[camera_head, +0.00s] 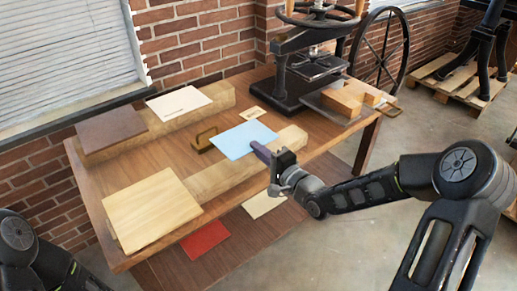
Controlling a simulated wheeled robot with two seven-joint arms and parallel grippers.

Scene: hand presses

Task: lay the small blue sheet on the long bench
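The small light blue sheet (240,139) is near the middle of the wooden table (150,166), behind and partly over a long pale beam (215,180). I cannot tell whether it touches the surface below. My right gripper (262,153) is at the sheet's front right edge. A narrow purple piece extends from the gripper to that edge; I cannot tell whether it is a finger or something held. The finger gap is not clear. My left arm shows at the lower left, but its gripper is out of view. I cannot tell which support is the long bench.
A pale board (150,210) covers the beam's left end. A rear beam (157,125) carries a brown sheet (110,129) and a white sheet (179,103). A brass handle-like piece (203,141) sits beside the blue sheet. A black press (290,85) and wooden blocks (340,102) stand right.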

